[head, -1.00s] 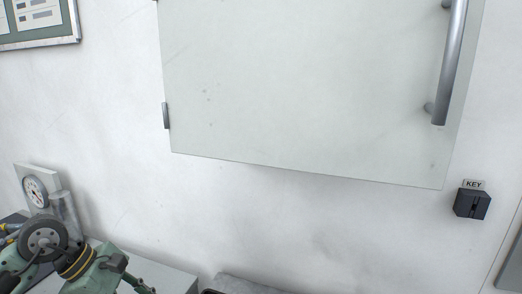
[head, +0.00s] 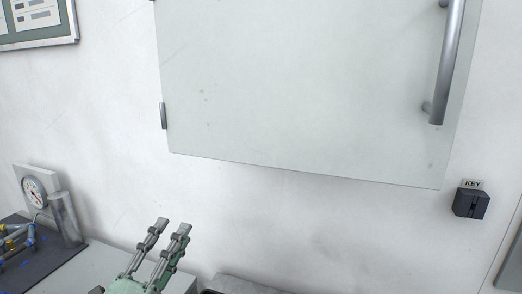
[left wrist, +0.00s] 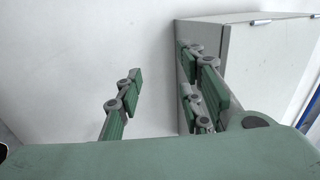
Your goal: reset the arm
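My left gripper (head: 171,227) rises from the bottom edge of the head view, left of centre, with its fingers pointing up and empty. In the left wrist view the gripper (left wrist: 163,75) has its green finger pads clearly apart, with nothing between them. Most of my left arm is out of the head view. My right gripper is in neither view.
A pale cabinet door (head: 300,95) with a metal handle (head: 449,65) hangs above. A black key box (head: 471,203) is on the wall at right. A gauge (head: 35,190), a grey cylinder (head: 65,218) and a dark mat (head: 45,268) are at lower left.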

